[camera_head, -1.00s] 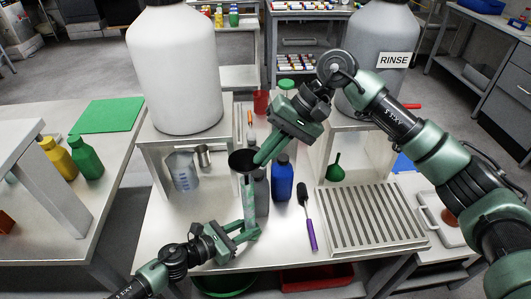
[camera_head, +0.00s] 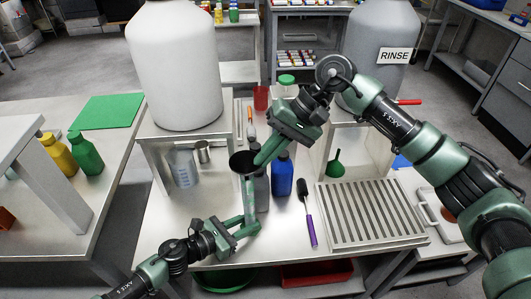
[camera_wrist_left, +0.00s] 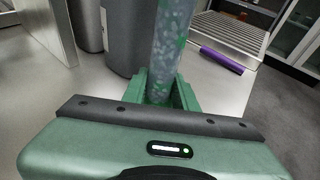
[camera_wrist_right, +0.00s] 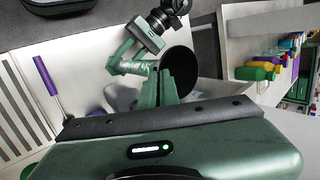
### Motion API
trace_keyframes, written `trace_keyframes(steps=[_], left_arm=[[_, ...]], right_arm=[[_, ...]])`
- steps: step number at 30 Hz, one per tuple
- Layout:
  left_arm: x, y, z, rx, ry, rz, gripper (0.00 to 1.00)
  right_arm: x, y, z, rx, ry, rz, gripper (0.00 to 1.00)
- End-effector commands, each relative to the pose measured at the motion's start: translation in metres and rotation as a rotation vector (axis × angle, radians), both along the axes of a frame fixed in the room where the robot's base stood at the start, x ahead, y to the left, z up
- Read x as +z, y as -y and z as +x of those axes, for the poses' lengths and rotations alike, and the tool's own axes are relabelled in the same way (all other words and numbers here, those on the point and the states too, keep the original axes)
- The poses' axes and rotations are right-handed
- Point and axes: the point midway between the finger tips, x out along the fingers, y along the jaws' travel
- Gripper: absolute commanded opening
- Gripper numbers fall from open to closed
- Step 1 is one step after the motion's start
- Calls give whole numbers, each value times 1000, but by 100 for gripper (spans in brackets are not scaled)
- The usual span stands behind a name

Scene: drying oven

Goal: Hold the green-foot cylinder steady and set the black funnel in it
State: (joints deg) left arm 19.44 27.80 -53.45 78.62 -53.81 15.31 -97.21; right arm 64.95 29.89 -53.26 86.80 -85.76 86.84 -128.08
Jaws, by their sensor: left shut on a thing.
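The clear, speckled cylinder (camera_head: 250,200) stands about upright near the table's front edge. My left gripper (camera_head: 248,228) is shut around its lower part, as the left wrist view also shows (camera_wrist_left: 172,45). Its green foot is hard to tell from my green fingers. The black funnel (camera_head: 242,161) is at the cylinder's top, mouth up. My right gripper (camera_head: 261,159) is shut on the funnel's rim from the right. In the right wrist view the funnel (camera_wrist_right: 179,68) is at the fingertips. I cannot tell whether its spout is inside the cylinder.
A grey bottle (camera_head: 262,190) and a blue bottle (camera_head: 281,176) stand close behind and right of the cylinder. A purple-handled brush (camera_head: 311,230) and a slatted rack (camera_head: 370,215) lie to the right. A beaker (camera_head: 184,168) is at left; the table's front left is clear.

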Motion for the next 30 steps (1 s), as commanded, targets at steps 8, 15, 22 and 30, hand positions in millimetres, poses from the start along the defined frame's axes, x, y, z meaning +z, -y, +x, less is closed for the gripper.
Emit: trace_keyframes(steps=[8,15,22,30], left_arm=[[0,0,0,0,-1,1,0],[0,0,0,0,-1,1,0],[0,0,0,0,-1,1,0],[0,0,0,0,-1,1,0]], right_arm=[[-6,0,0,-1,-1,0,0],[-10,0,0,-1,-1,0,0],[-10,0,0,-1,-1,0,0],[-10,0,0,0,0,0,27]])
